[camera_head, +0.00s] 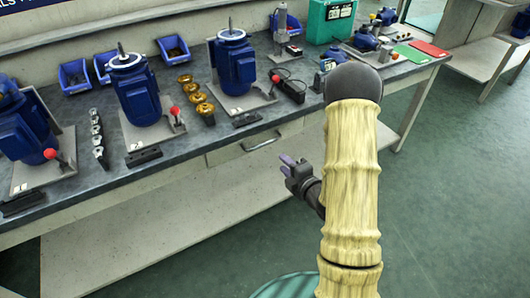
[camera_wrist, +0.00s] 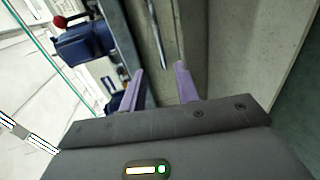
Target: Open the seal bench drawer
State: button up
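The seal bench drawer (camera_head: 228,153) is a grey front under the bench top, and it looks shut. Its bar handle (camera_head: 262,142) runs along the front. My gripper (camera_head: 285,160), with purple fingers, is just in front of the bench, to the right of and a little below the handle, apart from it. In the wrist view my gripper (camera_wrist: 160,70) is open and empty. The handle (camera_wrist: 158,38) shows there as a thin dark bar beyond the gap between the fingertips. My arm hides part of the bench front on the right.
The bench top (camera_head: 185,155) carries several blue motors (camera_head: 232,60) on plates, brass parts (camera_head: 195,97), blue bins (camera_head: 73,76) and a green case (camera_head: 330,20). A lower shelf (camera_head: 170,225) juts out below the drawer.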

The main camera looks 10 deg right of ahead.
jog(key=b+x, duration=0.3)
jog(key=x, duration=1)
jog(key=shift+a, duration=0.1)
grip_shut()
